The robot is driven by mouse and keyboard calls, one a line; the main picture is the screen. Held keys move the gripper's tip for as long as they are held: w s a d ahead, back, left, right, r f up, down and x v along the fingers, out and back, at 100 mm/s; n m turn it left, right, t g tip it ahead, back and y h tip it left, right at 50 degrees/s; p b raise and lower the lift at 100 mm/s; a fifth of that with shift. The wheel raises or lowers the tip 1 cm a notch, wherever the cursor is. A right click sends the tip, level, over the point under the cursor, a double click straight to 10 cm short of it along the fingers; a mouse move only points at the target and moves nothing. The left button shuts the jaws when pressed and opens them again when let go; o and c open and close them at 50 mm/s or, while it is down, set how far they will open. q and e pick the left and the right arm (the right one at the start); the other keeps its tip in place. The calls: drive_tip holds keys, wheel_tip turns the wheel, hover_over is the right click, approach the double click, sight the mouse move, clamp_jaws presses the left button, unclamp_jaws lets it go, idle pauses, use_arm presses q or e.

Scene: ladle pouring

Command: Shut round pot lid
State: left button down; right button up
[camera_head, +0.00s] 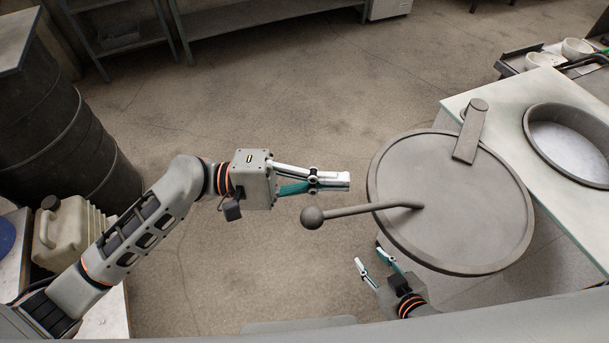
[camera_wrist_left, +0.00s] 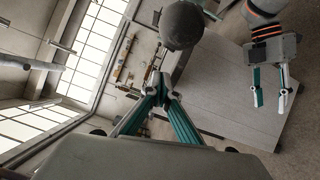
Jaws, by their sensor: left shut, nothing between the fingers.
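The round grey pot lid (camera_head: 450,215) is swung away from the pot, its disc left of the counter edge. A bracket (camera_head: 469,135) joins it to the counter side. Its bent handle ends in a ball (camera_head: 312,217); the ball also shows in the left wrist view (camera_wrist_left: 181,25). The round pot (camera_head: 570,150) is uncovered in the counter. My left gripper (camera_head: 347,180) is shut and empty, just above the handle in the picture, apart from it. It also shows shut in the left wrist view (camera_wrist_left: 161,88). My right gripper (camera_head: 370,262) is open and empty below the lid; the left wrist view shows it too (camera_wrist_left: 271,97).
The white counter (camera_head: 460,103) is at the right, with bowls (camera_head: 577,48) on a tray behind it. A dark barrel (camera_head: 65,130) and a beige canister (camera_head: 70,232) stand at the left. Bare floor lies between them and the lid.

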use_arm(q)
drive_tip(key=s, duration=0.2)
drive_tip(key=s+p, duration=0.1)
drive_tip(key=shift+s+r, duration=0.35)
drive_tip(key=shift+s, duration=0.05)
drive_tip(key=shift+s+d, duration=0.1)
